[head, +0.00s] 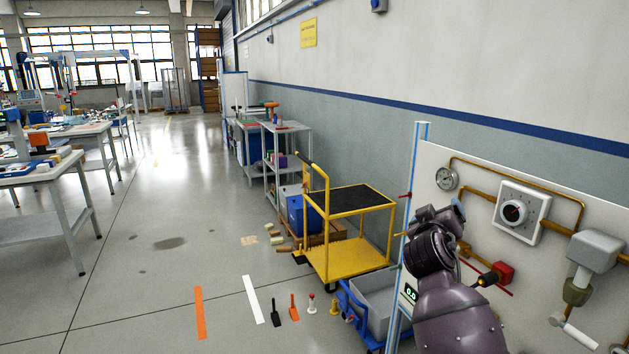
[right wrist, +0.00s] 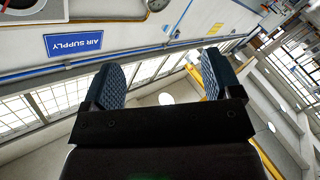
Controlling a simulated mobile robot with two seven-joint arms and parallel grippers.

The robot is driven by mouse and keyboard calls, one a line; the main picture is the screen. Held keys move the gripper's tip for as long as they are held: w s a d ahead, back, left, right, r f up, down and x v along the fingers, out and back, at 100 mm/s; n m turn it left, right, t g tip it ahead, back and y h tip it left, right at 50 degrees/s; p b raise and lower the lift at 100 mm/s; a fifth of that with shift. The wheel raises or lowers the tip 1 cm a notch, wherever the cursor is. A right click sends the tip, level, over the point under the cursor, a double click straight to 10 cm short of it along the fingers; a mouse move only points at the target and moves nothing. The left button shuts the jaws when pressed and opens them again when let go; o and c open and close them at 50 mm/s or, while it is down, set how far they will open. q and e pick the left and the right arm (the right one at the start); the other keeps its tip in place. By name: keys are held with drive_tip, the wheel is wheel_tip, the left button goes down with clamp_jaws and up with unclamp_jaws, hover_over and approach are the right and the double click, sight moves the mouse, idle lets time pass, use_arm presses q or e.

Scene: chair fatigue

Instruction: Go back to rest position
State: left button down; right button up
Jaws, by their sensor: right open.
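My right arm, dark purple, rises at the lower right of the head view in front of the white panel (head: 455,160). Its gripper (head: 450,212) is at the top of the arm, small and partly hidden by the wrist. In the right wrist view the right gripper (right wrist: 165,78) shows two blue textured fingers set wide apart. Nothing is between them. My left gripper is in neither view.
The panel carries a gauge (head: 446,178), a dial box (head: 521,212), copper pipes and a red valve (head: 499,272). A yellow cart (head: 345,262) and a blue-framed cart (head: 372,305) stand left of it. Several small items lie on the floor. Open floor (head: 150,270) stretches left.

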drive_tip(key=s+a+f+n+y, duration=0.25)
drive_tip(key=s+f+y, duration=0.75)
drive_tip(key=f, duration=0.8)
drive_tip(key=s+d+f+m+g, duration=0.1)
drive_tip(key=s+f, duration=0.5)
drive_tip(key=s, duration=0.4)
drive_tip(key=s+d+f+m+g+h, duration=0.1)
drive_tip(key=s+f+g, duration=0.1)
drive_tip(key=s+f, duration=0.5)
drive_tip(key=s+d+f+m+g+h, duration=0.1)
drive_tip(key=s+f, duration=0.6)
drive_tip(key=s, duration=0.6)
drive_tip(key=shift+s+d+g, duration=0.15)
drive_tip(key=shift+g, duration=0.25)
drive_tip(key=shift+f+m, duration=0.1)
drive_tip(key=shift+m, duration=0.15)
